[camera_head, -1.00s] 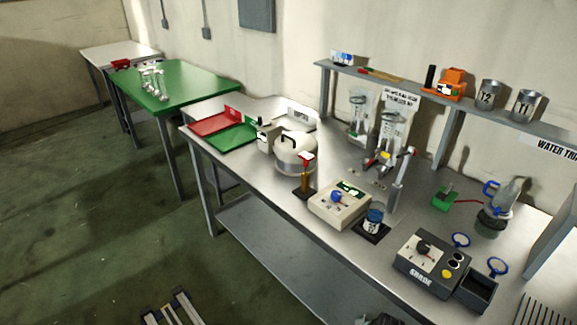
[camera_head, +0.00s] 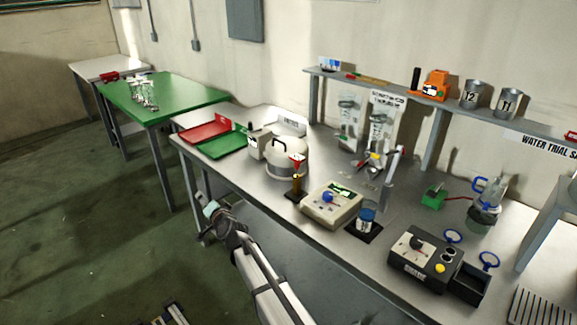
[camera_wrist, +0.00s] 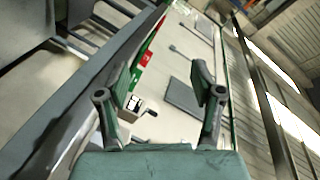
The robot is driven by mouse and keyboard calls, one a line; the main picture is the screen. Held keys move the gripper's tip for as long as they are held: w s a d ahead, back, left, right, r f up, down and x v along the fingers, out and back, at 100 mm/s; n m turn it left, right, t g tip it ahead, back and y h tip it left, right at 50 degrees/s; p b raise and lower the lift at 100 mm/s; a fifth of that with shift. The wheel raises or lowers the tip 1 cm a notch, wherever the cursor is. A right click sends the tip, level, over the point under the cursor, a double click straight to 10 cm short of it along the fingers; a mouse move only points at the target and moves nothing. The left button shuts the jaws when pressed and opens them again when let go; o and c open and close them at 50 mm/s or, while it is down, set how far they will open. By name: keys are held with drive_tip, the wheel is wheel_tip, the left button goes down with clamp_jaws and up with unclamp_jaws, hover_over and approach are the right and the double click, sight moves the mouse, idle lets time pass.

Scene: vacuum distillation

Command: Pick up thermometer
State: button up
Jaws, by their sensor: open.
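I cannot pick out the thermometer with certainty in either view. A thin red and yellow stick (camera_head: 366,78) lies on the wall shelf in the head view; it is too small to identify. My gripper (camera_head: 208,207) is in front of the left part of the steel bench, beside its front edge and far from the shelf. In the wrist view, my gripper (camera_wrist: 163,92) has its two fingers wide apart with nothing between them.
The steel bench (camera_head: 345,265) holds a red tray (camera_head: 203,131), a green tray (camera_head: 222,146), a white round pot (camera_head: 286,162), a beige device (camera_head: 332,204), and a dark control box (camera_head: 425,262). A green table (camera_head: 185,92) stands at left. The floor at left is open.

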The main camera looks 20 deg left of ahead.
wheel_tip(320, 180, up, 6)
drive_tip(key=a, duration=0.2)
drive_tip(key=n+g+b, duration=0.2)
drive_tip(key=n+g, duration=0.2)
drive_tip(key=n, duration=1)
approach(300, 158)
drive_tip(key=p+x, duration=0.3)
drive_tip(key=x, duration=0.2)
drive_tip(key=shift+a+p, duration=0.3)
drive_tip(key=shift+w+a+f, duration=0.1)
drive_tip(key=shift+a+f, duration=0.05)
drive_tip(key=shift+a, duration=0.2)
drive_tip(key=p+x, duration=0.2)
drive_tip(key=x, duration=0.2)
drive_tip(key=shift+w, duration=0.25)
drive_tip(key=shift+w+a+f+p, duration=0.1)
drive_tip(key=shift+a+f+p, duration=0.25)
drive_tip(key=shift+a, duration=0.1)
drive_tip(key=c, duration=1.2)
